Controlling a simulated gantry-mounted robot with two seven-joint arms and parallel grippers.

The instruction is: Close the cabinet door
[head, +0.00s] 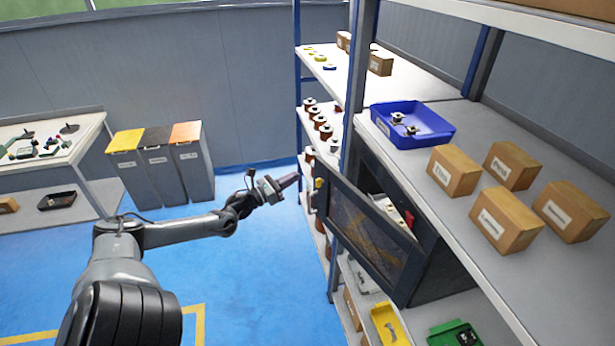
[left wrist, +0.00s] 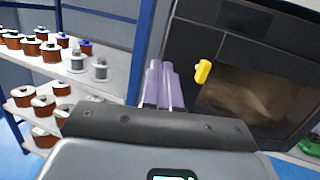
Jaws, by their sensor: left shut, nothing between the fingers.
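The dark cabinet (head: 440,278) sits on a shelf under the blue tray. Its door (head: 368,236), a dark frame with a see-through pane, stands partly open, with a gap to the cabinet body where a few small things show inside. A yellow handle (head: 319,184) is at the door's upper left corner. In the left wrist view the door (left wrist: 240,85) fills the right side, with the yellow handle (left wrist: 203,71) just right of the fingertips. My left gripper (head: 292,180) is shut and empty, a little left of the handle; I cannot tell whether they touch. My right gripper is not in view.
A blue tray (head: 440,130) and several cardboard boxes (head: 505,218) stand on the shelf above. Copper coils (left wrist: 45,102) line the shelves beside the blue post (left wrist: 145,50). Three bins (head: 160,165) and a workbench (head: 45,130) are at the left. The blue floor between is clear.

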